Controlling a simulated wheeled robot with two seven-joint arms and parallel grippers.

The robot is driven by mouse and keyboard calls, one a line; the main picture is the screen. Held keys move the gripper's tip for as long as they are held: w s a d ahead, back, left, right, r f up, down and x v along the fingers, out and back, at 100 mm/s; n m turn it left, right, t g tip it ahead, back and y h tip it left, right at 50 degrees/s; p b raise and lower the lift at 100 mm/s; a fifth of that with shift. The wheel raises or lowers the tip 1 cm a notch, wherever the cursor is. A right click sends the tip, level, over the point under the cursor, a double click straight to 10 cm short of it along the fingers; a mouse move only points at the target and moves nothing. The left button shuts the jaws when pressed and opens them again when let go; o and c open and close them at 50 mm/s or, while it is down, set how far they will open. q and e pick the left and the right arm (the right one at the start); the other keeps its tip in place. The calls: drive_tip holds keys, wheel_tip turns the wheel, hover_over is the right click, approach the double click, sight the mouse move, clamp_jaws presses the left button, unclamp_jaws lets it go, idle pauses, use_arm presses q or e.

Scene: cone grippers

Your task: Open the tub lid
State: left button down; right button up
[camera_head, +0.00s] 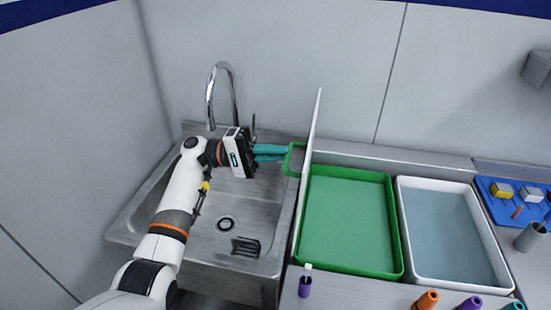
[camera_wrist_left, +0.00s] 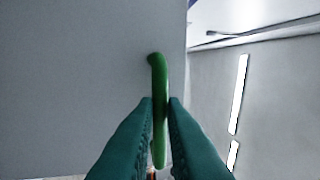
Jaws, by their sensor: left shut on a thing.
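The green tub (camera_head: 349,222) stands on the counter right of the sink, with its inside showing. Its lid (camera_head: 309,145) stands nearly upright along the tub's left rim, seen almost edge-on as a thin white panel. A green handle (camera_head: 291,160) sticks out from the lid's left face. My left gripper (camera_head: 284,153) reaches over the sink from the left, with its teal fingers at the handle. In the left wrist view the fingers are closed on the green handle (camera_wrist_left: 160,85), in front of the lid's broad grey face (camera_wrist_left: 75,75). My right gripper is not in view.
A metal sink (camera_head: 190,240) with a tall faucet (camera_head: 222,75) lies under my left arm. A white tub (camera_head: 447,232) stands right of the green one. A purple bottle (camera_head: 305,285) and several coloured cones stand along the front. A blue tray (camera_head: 510,195) holds small blocks.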

use_arm(q)
drive_tip(key=shift+a, duration=0.1)
idle(0.3)
drive_tip(key=c, duration=1.5)
unclamp_jaws()
drive_tip(key=b+v, duration=0.5)
drive_tip(key=v, duration=0.7)
drive_tip(key=shift+f, duration=0.1)
